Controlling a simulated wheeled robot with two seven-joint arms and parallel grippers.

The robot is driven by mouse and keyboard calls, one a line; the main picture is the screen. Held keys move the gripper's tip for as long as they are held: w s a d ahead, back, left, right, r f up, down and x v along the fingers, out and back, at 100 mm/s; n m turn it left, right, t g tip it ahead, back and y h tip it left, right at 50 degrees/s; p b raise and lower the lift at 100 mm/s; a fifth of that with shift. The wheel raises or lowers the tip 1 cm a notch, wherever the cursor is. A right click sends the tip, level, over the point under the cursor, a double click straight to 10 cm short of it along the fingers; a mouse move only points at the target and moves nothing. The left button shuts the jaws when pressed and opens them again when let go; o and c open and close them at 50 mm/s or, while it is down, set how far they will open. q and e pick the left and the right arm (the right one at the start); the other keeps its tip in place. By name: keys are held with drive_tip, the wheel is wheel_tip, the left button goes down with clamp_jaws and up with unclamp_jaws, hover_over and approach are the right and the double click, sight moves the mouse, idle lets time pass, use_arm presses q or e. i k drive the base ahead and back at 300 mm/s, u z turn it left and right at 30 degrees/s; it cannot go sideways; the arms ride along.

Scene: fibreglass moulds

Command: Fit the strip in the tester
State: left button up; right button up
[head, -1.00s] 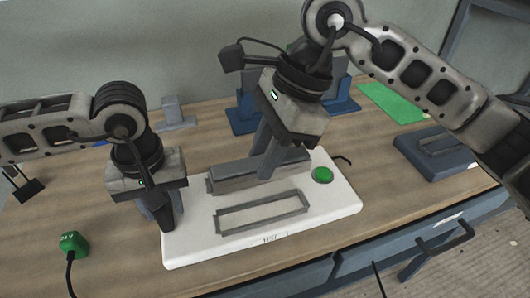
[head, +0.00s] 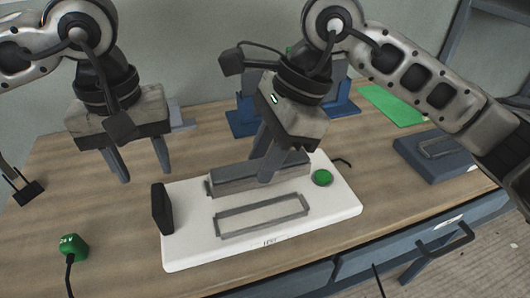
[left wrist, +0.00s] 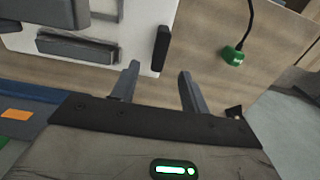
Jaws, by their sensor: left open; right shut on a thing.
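The tester is a white board (head: 190,258) with a long grey block (head: 235,180), a rectangular slot frame (head: 262,214) and a green button (head: 322,177). A thin black piece (head: 162,208) stands upright at its left edge; it also shows in the left wrist view (left wrist: 161,48). I cannot tell whether it is the strip. My left gripper (head: 143,172) is open and empty above and behind the black piece; its fingers (left wrist: 156,90) are apart. My right gripper (head: 266,168) is shut at the grey block, seemingly on it; its fingers hide part of the block.
A green plug (head: 73,246) with a cable lies left of the board. A blue-grey block with a recess (head: 440,150) and a green sheet (head: 392,103) are at the right. Blue stands (head: 243,117) are behind the board. The wood between plug and board is clear.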

sight(448, 146)
drive_tip(key=k, duration=1)
